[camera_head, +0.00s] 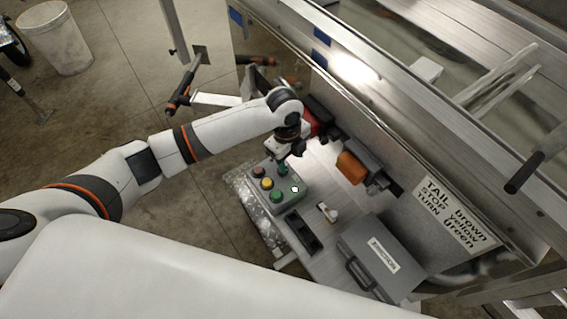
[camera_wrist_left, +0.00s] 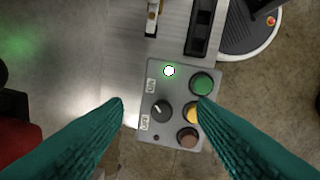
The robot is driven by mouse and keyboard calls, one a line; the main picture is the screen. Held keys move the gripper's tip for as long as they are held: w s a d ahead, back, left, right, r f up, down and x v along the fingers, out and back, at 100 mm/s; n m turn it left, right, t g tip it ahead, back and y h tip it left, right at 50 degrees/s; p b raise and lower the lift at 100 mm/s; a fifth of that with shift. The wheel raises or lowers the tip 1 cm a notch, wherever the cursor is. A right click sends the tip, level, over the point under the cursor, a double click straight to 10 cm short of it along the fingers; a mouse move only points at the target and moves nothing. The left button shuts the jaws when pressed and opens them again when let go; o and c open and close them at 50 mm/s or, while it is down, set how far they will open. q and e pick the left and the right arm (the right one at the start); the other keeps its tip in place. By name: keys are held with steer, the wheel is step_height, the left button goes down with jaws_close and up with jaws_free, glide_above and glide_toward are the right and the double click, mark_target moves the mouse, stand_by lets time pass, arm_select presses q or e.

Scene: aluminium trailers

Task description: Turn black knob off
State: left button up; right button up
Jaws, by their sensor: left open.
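The black knob (camera_wrist_left: 161,111) is round with a light pointer line and sits on a grey control box (camera_wrist_left: 182,68), between labels reading ON and OFF. Its line slants toward the upper left in the left wrist view. A lit white-green lamp (camera_wrist_left: 169,71) is above the knob there. My left gripper (camera_wrist_left: 161,104) is open, with teal fingers on either side of the knob and apart from it. In the head view my left gripper (camera_head: 283,165) hangs over the far end of the control box (camera_head: 291,202) and hides the knob. My right gripper is not in view.
Beside the knob are a green button (camera_wrist_left: 202,84), a yellow button (camera_wrist_left: 191,112) and a brown-red button (camera_wrist_left: 188,138).

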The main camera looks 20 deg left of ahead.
arm_select(q)
step_height(320, 180, up, 3)
steer(key=w+a+m+y, duration=0.1)
steer(key=w+a+m, duration=0.1)
steer(key=a, duration=0.1)
step_height(320, 180, down, 12)
steer(key=shift+d+f+p, duration=0.1)
steer(key=shift+d+p, duration=0.05)
steer(key=shift+p, duration=0.8)
steer(key=c, duration=1)
